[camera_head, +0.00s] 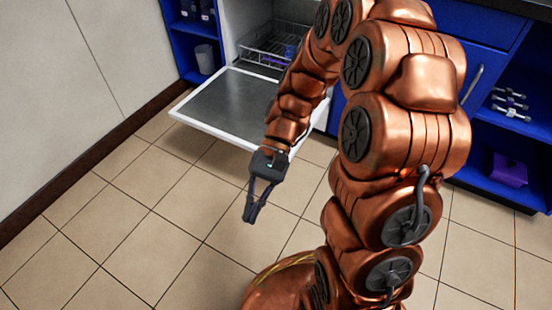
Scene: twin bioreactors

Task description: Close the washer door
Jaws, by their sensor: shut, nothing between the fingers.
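The washer door (222,104) is a flat grey panel with a white rim. It is folded down, open, and sticks out level from the washer (237,22) over the floor. My gripper (248,218) is black, shut and empty. It points down in front of the door's near right part, apart from it in the picture; the height gap is hard to judge. My copper arm hides the right part of the door and of the washer opening.
A wire rack (272,45) with something blue-purple in it sits inside the washer. Blue shelves (190,40) with containers stand at the left, and a blue cabinet (520,120) with a purple bin (508,168) at the right. The tiled floor (140,220) at left front is clear, up to a pale wall (60,90).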

